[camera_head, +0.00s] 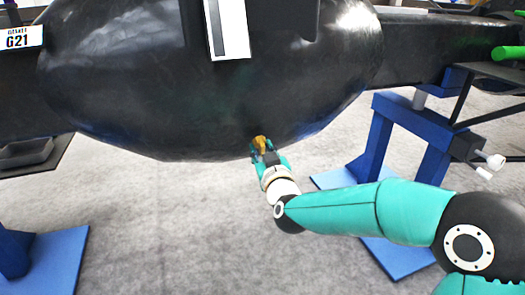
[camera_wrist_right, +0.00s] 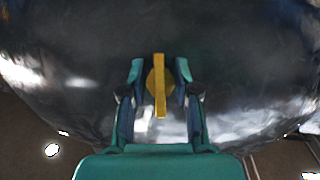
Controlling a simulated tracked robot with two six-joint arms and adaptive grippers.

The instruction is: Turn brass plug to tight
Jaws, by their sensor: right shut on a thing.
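The brass plug (camera_head: 261,143) sits low on the front of a big black rounded casting (camera_head: 150,90). My right gripper (camera_head: 264,155) reaches it from below and is shut on it. In the right wrist view the plug (camera_wrist_right: 158,88) shows a round brass body with a long flat bar upright across it. The fingers of my right gripper (camera_wrist_right: 159,80) stand on either side of the plug's body. Whether the plug is seated fully against the casting is hidden. My left gripper is not in view.
A blue stand (camera_head: 405,125) with a blue base plate is at the right, behind my right arm. Another blue base plate (camera_head: 55,262) lies at lower left. A white label marked G21 (camera_head: 22,38) is at upper left. Grey floor below the casting is clear.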

